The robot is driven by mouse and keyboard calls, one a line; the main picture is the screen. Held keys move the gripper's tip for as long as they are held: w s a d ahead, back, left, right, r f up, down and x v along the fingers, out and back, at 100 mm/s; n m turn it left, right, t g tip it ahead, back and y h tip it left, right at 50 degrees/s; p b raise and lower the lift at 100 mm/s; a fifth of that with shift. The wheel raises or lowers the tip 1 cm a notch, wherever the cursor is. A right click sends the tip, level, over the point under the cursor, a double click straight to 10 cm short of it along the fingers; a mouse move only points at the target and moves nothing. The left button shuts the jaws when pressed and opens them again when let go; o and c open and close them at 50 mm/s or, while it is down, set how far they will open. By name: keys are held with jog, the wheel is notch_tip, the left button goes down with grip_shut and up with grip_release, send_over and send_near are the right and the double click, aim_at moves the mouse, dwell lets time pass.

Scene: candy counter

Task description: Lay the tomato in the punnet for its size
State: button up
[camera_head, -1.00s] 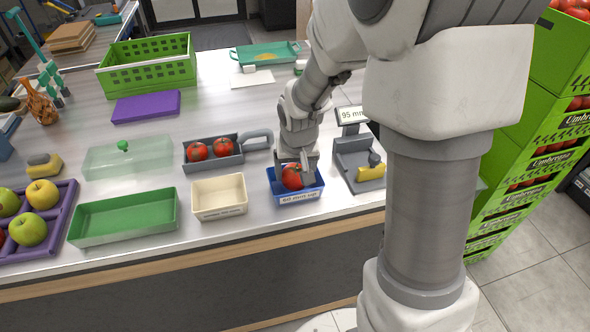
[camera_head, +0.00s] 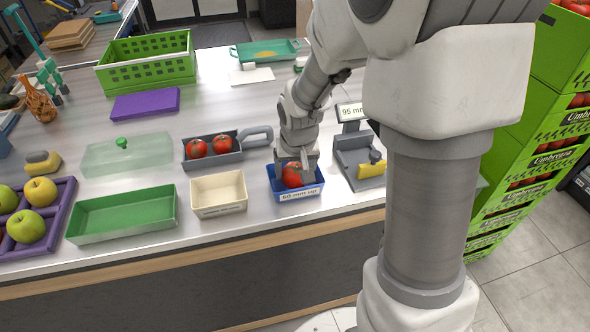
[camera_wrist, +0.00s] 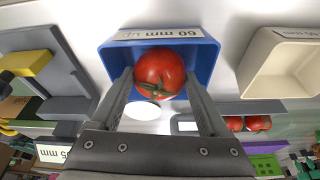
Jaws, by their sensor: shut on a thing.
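A red tomato (camera_head: 291,175) is inside the blue punnet (camera_head: 301,193), whose label reads about "60 mm up". My gripper (camera_head: 292,168) reaches down over this punnet and is shut on the tomato. In the wrist view the tomato (camera_wrist: 160,73) sits between the two fingers, against the inside of the blue punnet (camera_wrist: 207,55). I cannot tell whether it rests on the punnet's floor. An empty cream punnet (camera_head: 219,194) stands just left of the blue one. A grey scoop-shaped tray (camera_head: 230,157) behind holds two more tomatoes.
A green tray (camera_head: 124,216), a clear lid with a green knob (camera_head: 122,143) and a purple apple tray (camera_head: 62,215) are left. Free counter lies behind the grey tray.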

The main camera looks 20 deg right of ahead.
jog(key=shift+f+b, duration=0.55)
jog(key=shift+f, duration=0.05)
dwell(0.3)
jog(key=o, duration=0.7)
jog(key=shift+r, duration=0.1)
jog(key=shift+p+v, duration=2.05)
jog(key=shift+v, duration=0.95)
jog(key=shift+o, duration=0.5)
